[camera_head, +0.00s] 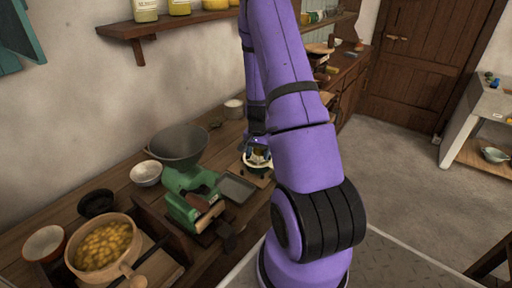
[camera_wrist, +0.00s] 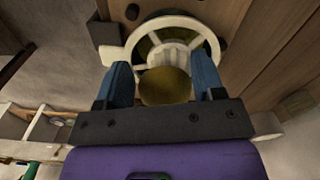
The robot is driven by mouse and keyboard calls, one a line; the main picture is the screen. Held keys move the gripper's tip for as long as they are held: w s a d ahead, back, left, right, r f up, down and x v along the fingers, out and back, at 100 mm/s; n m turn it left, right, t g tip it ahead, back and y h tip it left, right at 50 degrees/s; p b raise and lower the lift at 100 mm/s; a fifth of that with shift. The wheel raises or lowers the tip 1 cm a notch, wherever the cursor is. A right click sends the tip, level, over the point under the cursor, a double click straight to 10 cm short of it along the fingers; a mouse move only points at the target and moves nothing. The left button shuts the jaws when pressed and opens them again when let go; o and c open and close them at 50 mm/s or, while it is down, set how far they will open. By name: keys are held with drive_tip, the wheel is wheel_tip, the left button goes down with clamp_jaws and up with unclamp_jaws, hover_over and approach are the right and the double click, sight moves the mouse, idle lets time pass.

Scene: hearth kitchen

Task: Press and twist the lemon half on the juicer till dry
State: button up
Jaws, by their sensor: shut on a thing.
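The lemon half (camera_wrist: 165,86) shows in the wrist view as a dull yellow round between the two blue fingers of my gripper (camera_wrist: 165,82). My gripper is shut on it. The juicer (camera_wrist: 172,50), a pale ring with a ribbed cone and a side handle, lies just beyond the lemon half in that view. I cannot tell whether the lemon half touches the cone. In the head view my gripper (camera_head: 257,150) is small and low over the juicer (camera_head: 257,164) on the counter, partly hidden by my arm.
A white bowl (camera_head: 146,173) and a pot of yellow pieces (camera_head: 104,246) stand further left. A shelf with jars (camera_head: 150,26) hangs above. The floor at right is clear.

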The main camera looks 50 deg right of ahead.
sight(257, 152)
drive_tip(key=shift+w+r, duration=0.1)
drive_tip(key=shift+r, duration=3)
drive_tip(key=w+a+n, duration=0.7)
drive_tip(key=w+a, duration=0.3)
drive_tip(key=a, duration=0.4)
drive_tip(key=w+a+r+n, duration=0.1)
drive_tip(key=w+a+n, duration=0.5)
drive_tip(key=w+a, duration=0.5)
drive_tip(key=a, duration=0.3)
drive_tip(key=shift+a+n, duration=0.2)
drive_tip(key=shift+n, duration=0.2)
drive_tip(key=shift+w+a, duration=0.15)
drive_tip(key=shift+a, duration=0.35)
clamp_jaws()
